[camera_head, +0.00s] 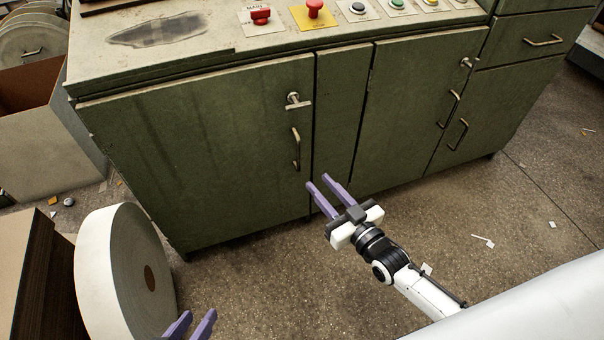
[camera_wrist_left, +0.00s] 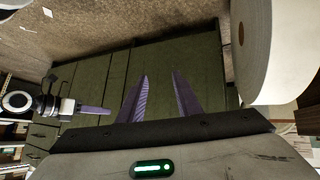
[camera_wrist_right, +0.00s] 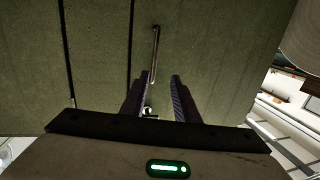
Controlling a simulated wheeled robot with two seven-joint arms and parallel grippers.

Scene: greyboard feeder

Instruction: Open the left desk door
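The left desk door (camera_head: 200,150) is a wide, worn green panel and looks closed. Its upright bar handle (camera_head: 296,148) is near its right edge, below a small metal turn latch (camera_head: 295,101). My right gripper (camera_head: 318,182) is open and empty, below and right of the handle in the head view. In the right wrist view the handle (camera_wrist_right: 155,55) appears just beyond and between the open fingertips, apart from them. My left gripper (camera_head: 200,313) is low at the bottom edge of the head view; the left wrist view shows its fingers (camera_wrist_left: 160,75) open and empty.
A large white paper roll (camera_head: 110,270) stands left of the desk front. Brown board (camera_head: 40,280) and a grey bin (camera_head: 50,150) are further left. The desktop (camera_head: 90,50) carries several buttons. Other doors with handles (camera_head: 449,108) are to the right. The floor ahead is mostly clear.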

